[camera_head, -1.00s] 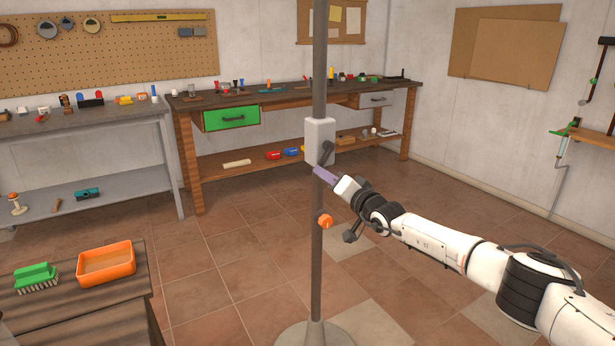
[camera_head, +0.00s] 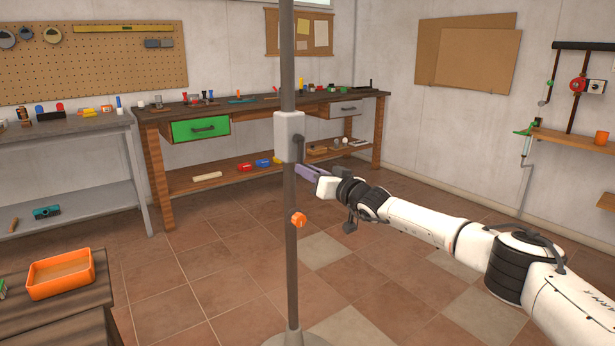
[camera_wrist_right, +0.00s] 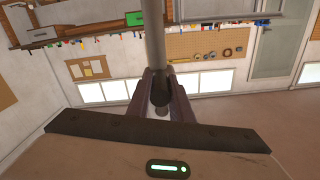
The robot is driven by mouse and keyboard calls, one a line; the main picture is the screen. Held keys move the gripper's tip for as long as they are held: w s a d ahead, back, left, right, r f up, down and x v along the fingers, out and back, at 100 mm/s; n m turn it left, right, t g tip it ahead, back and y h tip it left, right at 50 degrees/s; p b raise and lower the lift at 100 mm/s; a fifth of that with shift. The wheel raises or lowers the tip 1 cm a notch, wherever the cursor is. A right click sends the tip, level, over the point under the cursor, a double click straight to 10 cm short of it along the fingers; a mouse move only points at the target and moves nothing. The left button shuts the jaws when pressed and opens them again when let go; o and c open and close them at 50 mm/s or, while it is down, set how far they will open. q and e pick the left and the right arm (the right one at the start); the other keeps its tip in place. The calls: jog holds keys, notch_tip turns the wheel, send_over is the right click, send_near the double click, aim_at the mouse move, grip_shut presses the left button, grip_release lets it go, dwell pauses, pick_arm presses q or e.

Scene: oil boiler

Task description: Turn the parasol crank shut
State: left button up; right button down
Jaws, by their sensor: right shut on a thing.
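The parasol pole (camera_head: 290,250) stands upright in front of me, with a light grey crank housing (camera_head: 289,137) on it. The dark crank arm (camera_head: 301,153) comes off the right side of the housing and slants down to the right. My right gripper (camera_head: 302,172) reaches in from the right and is shut at the lower end of the crank, on its handle. In the right wrist view the dark crank handle (camera_wrist_right: 161,92) sits between the two purple-grey fingers. The fingers partly hide the handle. My left gripper is in neither view.
An orange knob (camera_head: 298,219) is on the pole below the housing. An orange tray (camera_head: 60,274) sits on a low wooden table at the lower left. A workbench with a green drawer (camera_head: 201,129) stands behind. The tiled floor around the pole is open.

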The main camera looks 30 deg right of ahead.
jog(key=shift+d+r, duration=0.1)
jog(key=shift+r, duration=0.05)
jog(key=c, duration=1.6)
grip_release()
jog(key=shift+s, duration=0.1)
